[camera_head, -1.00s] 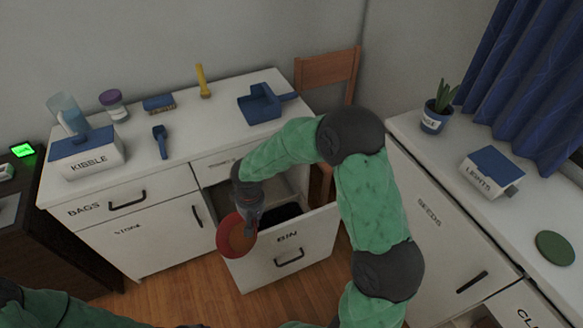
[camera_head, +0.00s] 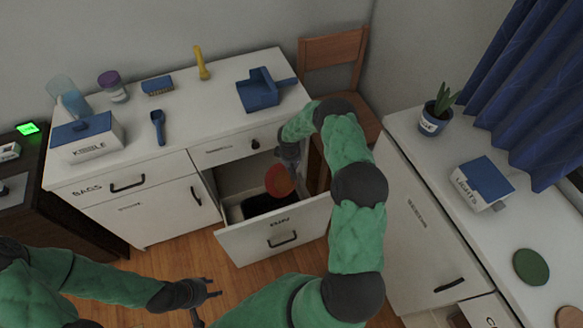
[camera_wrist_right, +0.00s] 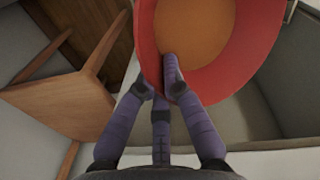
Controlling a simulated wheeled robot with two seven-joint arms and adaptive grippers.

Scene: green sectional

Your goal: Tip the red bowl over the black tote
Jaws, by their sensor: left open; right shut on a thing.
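I cannot tell whether anything is in the bowl. The black tote (camera_head: 262,204) sits inside the drawer, just below the bowl, its back part hidden by the bowl. My left gripper (camera_head: 208,289) is open and empty, low in front of the cabinet.
The drawer front (camera_head: 275,235) stands pulled out from the white cabinet. A wooden chair (camera_head: 335,60) is close behind my right arm. A right-hand counter stands beside the arm.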

